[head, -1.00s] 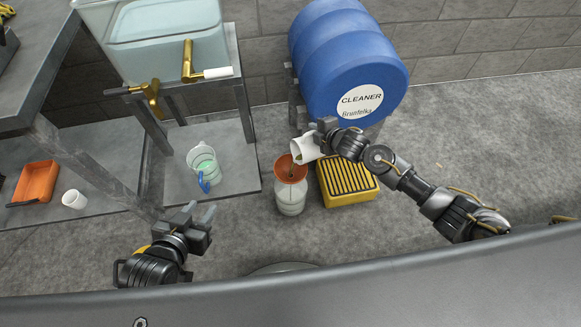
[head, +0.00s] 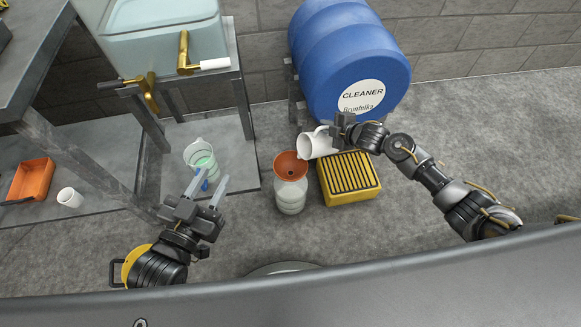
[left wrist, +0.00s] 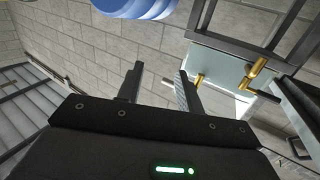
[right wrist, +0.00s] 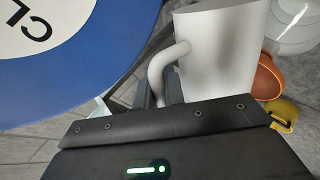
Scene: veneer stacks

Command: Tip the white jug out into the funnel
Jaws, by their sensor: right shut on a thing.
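The white jug (head: 318,145) is held tilted on its side, mouth toward the left, above and to the right of the funnel. My right gripper (head: 338,128) is shut on its handle; the jug also fills the upper middle of the right wrist view (right wrist: 222,48). The orange funnel (head: 291,165) sits in the neck of a clear bottle (head: 291,195) on the floor. No stream shows from the jug now. My left gripper (head: 204,190) is open and empty, in front of the clear jug with green liquid (head: 203,160).
A yellow slatted box (head: 349,180) stands right of the bottle. A blue cleaner drum (head: 345,60) lies behind. A tank with brass taps (head: 160,50) stands on a bench at left. An orange tray (head: 32,180) and white cup (head: 70,197) are further left.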

